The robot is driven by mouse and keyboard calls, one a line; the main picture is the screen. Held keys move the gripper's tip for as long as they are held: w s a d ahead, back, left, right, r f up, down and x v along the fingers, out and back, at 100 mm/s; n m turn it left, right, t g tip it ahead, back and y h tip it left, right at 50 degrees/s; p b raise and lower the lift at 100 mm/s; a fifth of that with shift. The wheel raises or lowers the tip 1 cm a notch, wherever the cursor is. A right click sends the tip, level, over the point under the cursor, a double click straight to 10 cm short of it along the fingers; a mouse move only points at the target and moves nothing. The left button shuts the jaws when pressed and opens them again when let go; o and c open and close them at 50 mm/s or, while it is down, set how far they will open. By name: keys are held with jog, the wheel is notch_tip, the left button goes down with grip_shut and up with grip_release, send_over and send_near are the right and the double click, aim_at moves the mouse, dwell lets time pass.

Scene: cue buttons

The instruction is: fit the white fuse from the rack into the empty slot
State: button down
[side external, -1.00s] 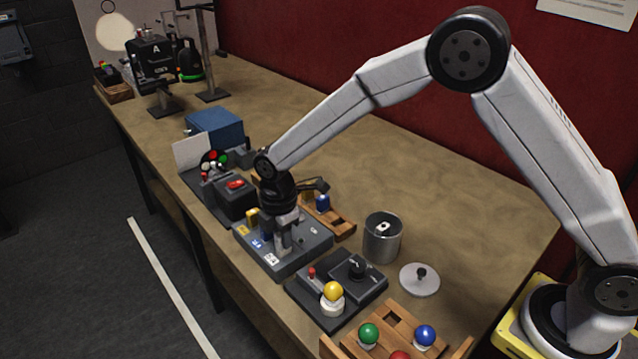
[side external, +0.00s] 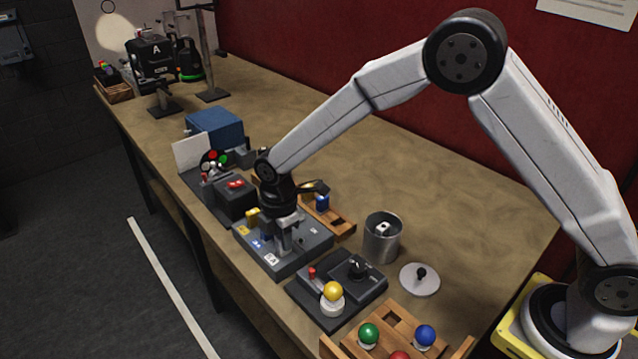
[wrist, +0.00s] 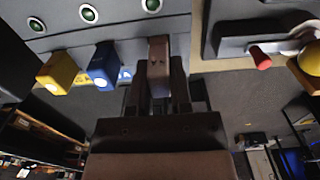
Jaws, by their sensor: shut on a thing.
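A grey fuse panel (side external: 312,247) lies near the front edge of the bench. A yellow fuse (wrist: 57,75) and a blue fuse (wrist: 103,66) stand in it. My gripper (wrist: 160,95) is shut on a pale fuse (wrist: 159,52), which looks brownish in shadow in the wrist view. That fuse is upright at the third position, in line with the other two. How deep it sits is hidden. Three green lamps (wrist: 89,14) show on the panel, one by each position. The wooden rack (side external: 342,225) behind the panel holds a blue fuse (side external: 322,203).
A black box with red marks (side external: 236,197) stands close left of my gripper. To the right are a lever-and-knob panel (side external: 345,283), a yellow ball (side external: 333,291), a metal can (side external: 382,240) and a lid (side external: 420,279).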

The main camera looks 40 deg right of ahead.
jog(key=shift+f, duration=0.3)
dwell(0.5)
jog(key=shift+c, duration=2.2)
grip_release()
jog(key=shift+o, duration=0.2)
jog(key=shift+o, duration=0.5)
jog(key=shift+r, duration=0.2)
jog(key=shift+r, duration=3.3)
jog(key=shift+d, duration=0.1)
